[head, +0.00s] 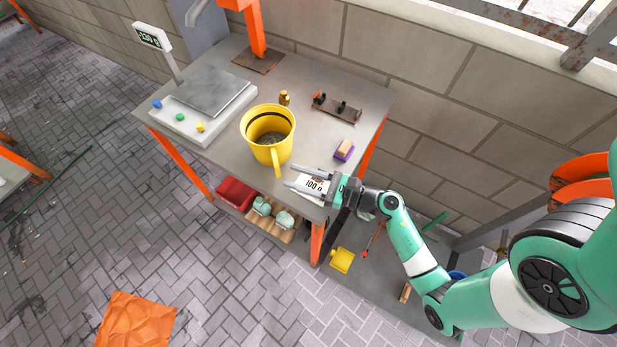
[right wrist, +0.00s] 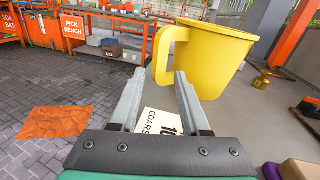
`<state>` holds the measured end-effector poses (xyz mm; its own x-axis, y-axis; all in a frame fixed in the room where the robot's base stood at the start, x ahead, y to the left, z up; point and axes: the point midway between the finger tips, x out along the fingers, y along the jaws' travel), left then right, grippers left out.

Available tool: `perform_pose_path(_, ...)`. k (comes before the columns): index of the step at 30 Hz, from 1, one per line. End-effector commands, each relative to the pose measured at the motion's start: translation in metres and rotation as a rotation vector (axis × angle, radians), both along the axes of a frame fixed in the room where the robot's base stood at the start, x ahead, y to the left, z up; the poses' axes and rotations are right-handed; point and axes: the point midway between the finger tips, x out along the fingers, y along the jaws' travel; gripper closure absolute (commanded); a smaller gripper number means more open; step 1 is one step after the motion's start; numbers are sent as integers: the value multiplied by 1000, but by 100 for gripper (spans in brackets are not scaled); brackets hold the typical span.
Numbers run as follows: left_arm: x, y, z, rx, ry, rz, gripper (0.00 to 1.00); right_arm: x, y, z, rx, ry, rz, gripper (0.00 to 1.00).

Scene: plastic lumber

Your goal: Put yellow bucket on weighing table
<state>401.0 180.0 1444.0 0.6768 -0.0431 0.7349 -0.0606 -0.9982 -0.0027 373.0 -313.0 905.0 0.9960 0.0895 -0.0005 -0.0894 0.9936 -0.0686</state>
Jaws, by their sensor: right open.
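The yellow bucket (head: 262,150) stands upright on the grey table, with dark grainy material inside and its handle facing my right gripper. The weighing scale (head: 215,93) with a lit display sits at the table's left end, and its plate is empty. My right gripper (head: 291,177) is open just in front of the bucket's handle, over a white card marked 100. In the right wrist view the bucket (right wrist: 208,60) is ahead, and its handle (right wrist: 163,55) is beyond the open fingers (right wrist: 158,78), not between them. My left gripper is not in view.
A brass weight (head: 284,98) stands behind the bucket. A rack with dark knobs (head: 337,107) and a purple-and-tan block (head: 344,150) lie to the right. Blue, green and yellow pieces sit on the scale's front edge. An orange post (head: 255,30) rises at the back.

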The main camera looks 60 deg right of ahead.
Motion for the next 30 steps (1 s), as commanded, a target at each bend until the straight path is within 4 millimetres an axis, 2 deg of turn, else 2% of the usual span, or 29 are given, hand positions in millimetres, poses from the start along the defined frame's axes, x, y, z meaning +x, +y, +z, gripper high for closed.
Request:
perform_pose_path(3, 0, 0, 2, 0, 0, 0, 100, -22, -3, 0, 2, 1, -5, 54)
perform_pose_path(7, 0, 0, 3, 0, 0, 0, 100, -33, -3, 0, 0, -1, -1, 54)
perform_pose_path(19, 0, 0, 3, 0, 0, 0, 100, -35, -3, 1, 0, -3, 1, 54)
perform_pose_path(22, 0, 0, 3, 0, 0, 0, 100, -28, -8, 16, 19, -41, -8, 54)
perform_pose_path(23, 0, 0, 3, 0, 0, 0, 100, -24, -12, 27, 33, -70, -15, 54)
perform_pose_path(26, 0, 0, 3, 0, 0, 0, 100, -3, -29, 91, 149, -240, -37, 54)
perform_pose_path(29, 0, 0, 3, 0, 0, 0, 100, 15, -44, 198, 422, -515, 2, 54)
perform_pose_path(30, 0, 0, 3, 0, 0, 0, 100, 18, -47, 247, 586, -637, 55, 54)
